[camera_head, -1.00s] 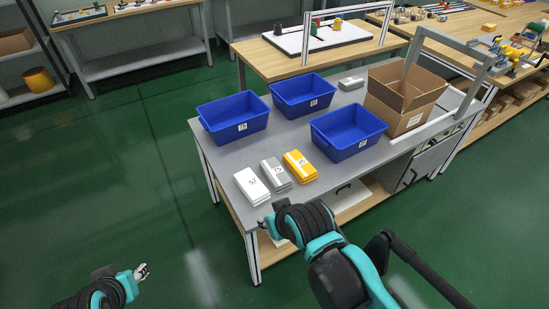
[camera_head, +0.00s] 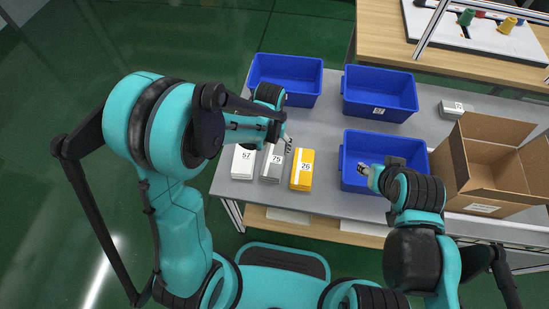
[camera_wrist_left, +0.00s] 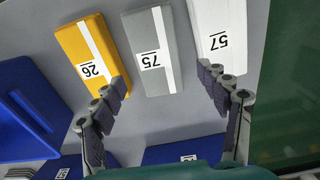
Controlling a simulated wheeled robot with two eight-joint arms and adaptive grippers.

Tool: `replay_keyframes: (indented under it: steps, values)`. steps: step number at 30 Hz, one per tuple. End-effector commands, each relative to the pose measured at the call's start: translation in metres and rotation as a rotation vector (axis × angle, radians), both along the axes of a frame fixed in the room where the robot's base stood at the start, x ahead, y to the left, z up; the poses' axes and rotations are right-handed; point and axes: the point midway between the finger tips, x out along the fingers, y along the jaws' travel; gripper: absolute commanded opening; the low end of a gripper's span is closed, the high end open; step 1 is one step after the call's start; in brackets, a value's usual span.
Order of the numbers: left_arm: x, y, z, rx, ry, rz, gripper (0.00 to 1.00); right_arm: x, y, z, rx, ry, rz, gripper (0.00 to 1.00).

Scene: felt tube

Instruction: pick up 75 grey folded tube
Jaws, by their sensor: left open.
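The grey folded tube labelled 75 (camera_head: 269,169) lies flat on the grey table, between the white one labelled 57 (camera_head: 242,162) and the yellow one labelled 26 (camera_head: 302,170). My left gripper (camera_head: 287,143) is above the table near the far end of the grey tube. In the left wrist view the left gripper (camera_wrist_left: 165,84) is open and empty, with its fingers spread to either side of the grey tube (camera_wrist_left: 150,35), apart from it. My right gripper (camera_head: 364,170) is over the front blue bin; its fingers are too small to judge.
Blue bins stand at the back left (camera_head: 262,87), back right (camera_head: 352,105) and front (camera_head: 347,179) of the table. An open cardboard box (camera_head: 468,190) stands at the right. Another grey labelled pack (camera_head: 455,108) lies at the back right. A wooden table (camera_head: 390,50) stands behind.

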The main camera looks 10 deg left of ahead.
Motion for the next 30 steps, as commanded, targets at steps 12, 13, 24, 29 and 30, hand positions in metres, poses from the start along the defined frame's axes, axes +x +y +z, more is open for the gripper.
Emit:
replay_keyframes:
  steps: [12,13,24,29,30]
  values:
    - [0.002,-0.005,-0.044,0.006,0.031,-0.001,0.75,0.000,0.000,-0.011,0.000,0.000,0.000,0.40]
    - [0.002,-0.005,-0.047,0.006,0.031,-0.001,0.75,0.000,0.000,-0.013,0.000,0.000,0.000,0.40]
    - [0.004,-0.008,-0.093,0.005,0.030,-0.001,0.75,0.000,0.000,-0.037,0.000,0.000,0.000,0.40]
    - [0.003,-0.007,-0.091,0.005,0.030,-0.001,0.75,0.000,0.000,-0.035,0.000,0.000,0.000,0.40]
    - [0.003,-0.007,-0.091,0.005,0.030,-0.001,0.72,0.000,0.000,-0.035,0.000,0.000,0.000,0.40]
